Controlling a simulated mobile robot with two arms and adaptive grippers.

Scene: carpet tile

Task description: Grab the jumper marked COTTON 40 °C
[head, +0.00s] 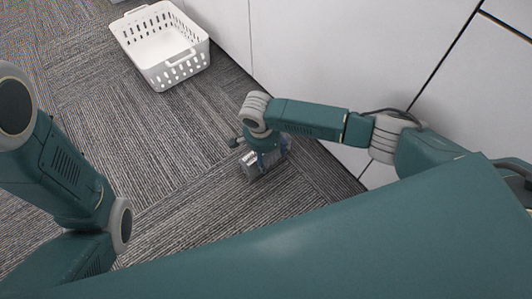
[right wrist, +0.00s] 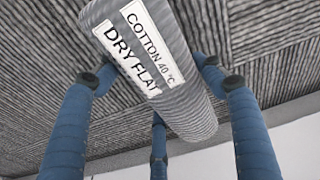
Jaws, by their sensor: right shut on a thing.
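The jumper (right wrist: 170,75) is a grey striped roll with white labels reading "COTTON 40 °C" and "DRY FLAT" in the right wrist view. It lies between the blue fingers of my right gripper (right wrist: 162,88), which is shut on it. In the head view the grey jumper (head: 249,164) shows small beside the blue fingers of my right gripper (head: 264,162), low over the carpet. I cannot tell whether it touches the carpet. Part of the jumper is hidden by the gripper. My left arm is at the left edge of the head view, but its gripper is out of view.
A white plastic basket (head: 172,72) with slotted walls stands on the carpet at the top, and it looks empty. White cabinet fronts (head: 330,45) run along the right side, close to my right arm. The grey striped carpet (head: 100,110) is clear between the basket and my arms.

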